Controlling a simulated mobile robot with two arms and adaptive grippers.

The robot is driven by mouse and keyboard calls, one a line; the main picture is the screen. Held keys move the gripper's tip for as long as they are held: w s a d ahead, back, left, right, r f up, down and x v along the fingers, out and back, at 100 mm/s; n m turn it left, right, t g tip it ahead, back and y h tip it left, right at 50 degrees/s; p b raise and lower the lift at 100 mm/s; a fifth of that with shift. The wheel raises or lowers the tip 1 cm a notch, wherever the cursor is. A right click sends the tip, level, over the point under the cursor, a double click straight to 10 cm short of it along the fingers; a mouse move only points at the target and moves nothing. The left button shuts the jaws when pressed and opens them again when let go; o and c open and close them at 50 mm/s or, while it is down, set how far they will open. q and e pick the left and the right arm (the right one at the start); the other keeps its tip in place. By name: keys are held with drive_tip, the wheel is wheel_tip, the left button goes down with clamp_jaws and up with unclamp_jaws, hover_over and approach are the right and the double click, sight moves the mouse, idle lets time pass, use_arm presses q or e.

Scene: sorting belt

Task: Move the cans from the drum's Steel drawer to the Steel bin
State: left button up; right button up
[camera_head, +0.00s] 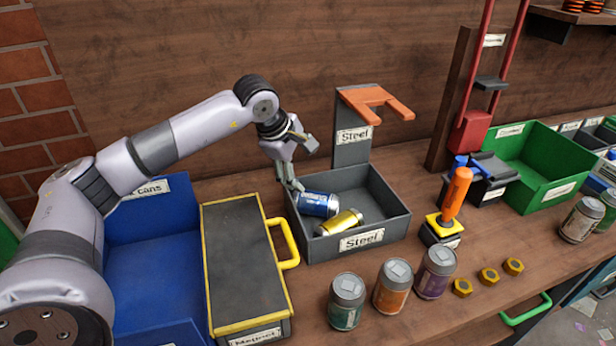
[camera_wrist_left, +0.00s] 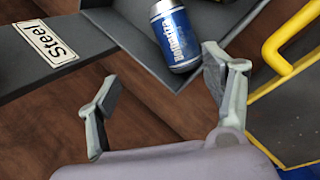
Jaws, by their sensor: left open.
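A grey open box (camera_head: 362,242) labelled Steel stands on the bench. Whether it is the drawer or the bin, I cannot tell. A blue can (camera_head: 318,204) and a yellow can (camera_head: 342,222) lie on their sides in it. My left gripper (camera_head: 303,165) is open and empty, above the box's back left edge and close to the blue can. In the left wrist view, the gripper (camera_wrist_left: 160,85) has its fingers spread, with the blue can (camera_wrist_left: 176,36) just beyond them inside the box. My right gripper is not in view.
A post with an orange fork (camera_head: 372,100) and a Steel label stands behind the box. A black, yellow-edged box (camera_head: 240,255) and a blue bin (camera_head: 150,265) are left. Several upright cans (camera_head: 391,287) and hex nuts (camera_head: 488,276) are in front. A green bin (camera_head: 530,165) is right.

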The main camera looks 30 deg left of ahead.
use_arm(q)
drive_tip(key=v, duration=0.6)
idle(0.3)
